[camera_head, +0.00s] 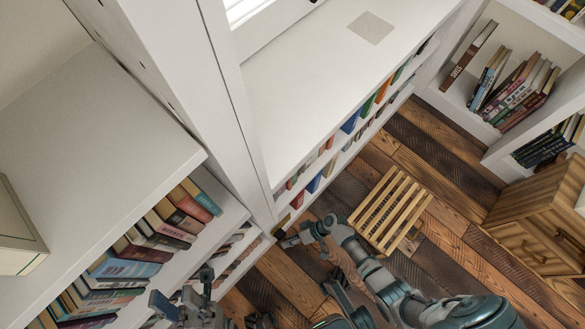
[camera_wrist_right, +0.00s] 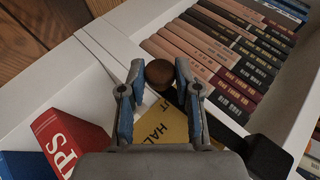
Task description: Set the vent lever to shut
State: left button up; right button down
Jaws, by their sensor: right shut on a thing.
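A round dark brown knob (camera_wrist_right: 160,74) sits between the fingertips of my right gripper (camera_wrist_right: 158,80) in the right wrist view, with the pads against both sides. A black arm (camera_wrist_right: 225,118) runs from near the knob to a black block (camera_wrist_right: 282,158) at lower right; it looks like the vent lever. A yellow surface with letters like "HAL" (camera_wrist_right: 163,125) lies behind the fingers, partly covered. In the head view my right gripper (camera_head: 285,241) is at the white shelf's front edge, and the knob cannot be made out. My left gripper (camera_head: 184,296) is open and empty before the left bookshelf.
The left bookcase (camera_head: 95,150) and the long white shelf (camera_head: 320,75) hold rows of books. A slatted wooden stool (camera_head: 391,208) stands on the plank floor. A wooden cabinet (camera_head: 540,225) is at right. Open floor (camera_head: 440,265) lies between.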

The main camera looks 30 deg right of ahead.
jog(key=shift+s+a+f, duration=0.1)
jog(key=shift+s+f, duration=0.15)
jog(key=shift+s, duration=0.1)
jog(key=c, duration=1)
grip_release()
jog(key=shift+o, duration=0.8)
jog(key=shift+w+a+r, duration=0.1)
jog(key=shift+w+r, duration=0.05)
jog(key=v, duration=1.2)
